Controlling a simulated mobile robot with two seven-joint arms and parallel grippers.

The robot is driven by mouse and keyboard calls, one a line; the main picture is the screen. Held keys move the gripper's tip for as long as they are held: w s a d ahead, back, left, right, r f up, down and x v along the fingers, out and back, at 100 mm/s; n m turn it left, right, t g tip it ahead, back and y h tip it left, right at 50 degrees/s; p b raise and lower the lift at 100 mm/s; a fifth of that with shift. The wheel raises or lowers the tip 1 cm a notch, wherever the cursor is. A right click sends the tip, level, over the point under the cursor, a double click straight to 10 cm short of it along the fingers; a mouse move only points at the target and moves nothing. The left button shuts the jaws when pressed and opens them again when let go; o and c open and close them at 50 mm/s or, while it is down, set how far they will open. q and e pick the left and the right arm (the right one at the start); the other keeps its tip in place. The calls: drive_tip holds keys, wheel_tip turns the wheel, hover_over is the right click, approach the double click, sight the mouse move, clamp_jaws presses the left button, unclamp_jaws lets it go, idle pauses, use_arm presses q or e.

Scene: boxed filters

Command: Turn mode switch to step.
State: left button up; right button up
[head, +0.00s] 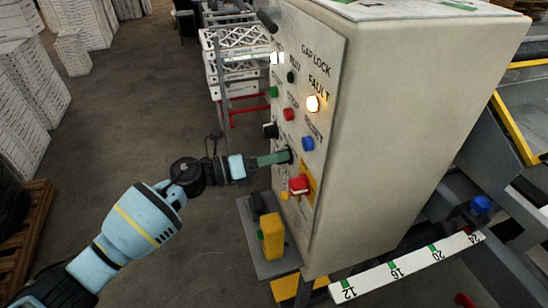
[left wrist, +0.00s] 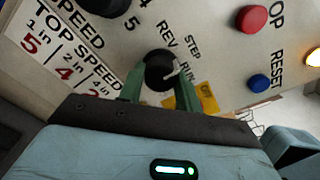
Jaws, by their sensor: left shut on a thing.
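The control panel (head: 313,60) is the light face of a tall box in the head view. The mode switch (left wrist: 158,67) is a black round knob with a white mark, with REV, STEP and RUN lettered around it. The white mark points right, near the RUN lettering; its exact setting is hard to tell. My left gripper (head: 281,158) reaches the panel from the left, and its green fingers are shut on the mode switch, one on each side. In the head view the fingers largely hide the knob. My right gripper is not in view.
A red knob (head: 299,184) on a yellow plate is just below the mode switch. A blue button (head: 308,143) and a red button (head: 289,114) are above it. A yellow pedal (head: 271,236) stands below the panel.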

use_arm(q)
drive_tip(key=o, duration=1)
drive_tip(key=v, duration=0.7)
drive_tip(key=shift+a+b, duration=0.35)
drive_tip(key=shift+b, duration=0.1)
drive_tip(key=shift+s, duration=0.1)
